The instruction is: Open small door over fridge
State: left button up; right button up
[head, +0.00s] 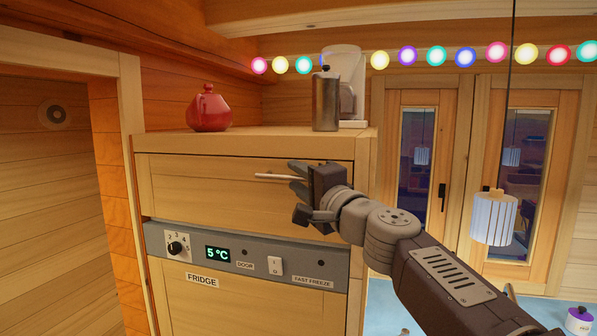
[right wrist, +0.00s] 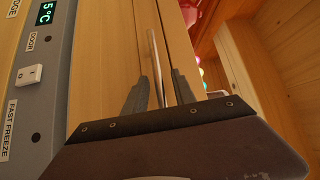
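The small door (head: 205,195) is a pale wooden panel above the grey fridge control strip. It looks closed, flush with the cabinet front. Its handle (head: 272,176) is a thin light horizontal bar near the upper right of the panel. My right gripper (head: 295,180) comes from the right and is at the right end of the handle. In the right wrist view the handle bar (right wrist: 153,55) runs between the two spread dark fingers (right wrist: 160,90). The gripper looks open around the bar; the far end of the bar is hidden by it. My left gripper is not in view.
The control strip (head: 215,267) with knob, display and switch lies just below, above the fridge door (head: 250,308). A red teapot (head: 209,110), a metal canister (head: 326,100) and a white appliance (head: 350,75) stand on top. A lamp (head: 494,218) hangs at right.

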jog(key=shift+a, duration=0.3)
jog(key=shift+c, duration=0.6)
jog(key=shift+w+a, duration=0.1)
grip_shut()
jog(key=shift+f, duration=0.1)
dwell(0.4)
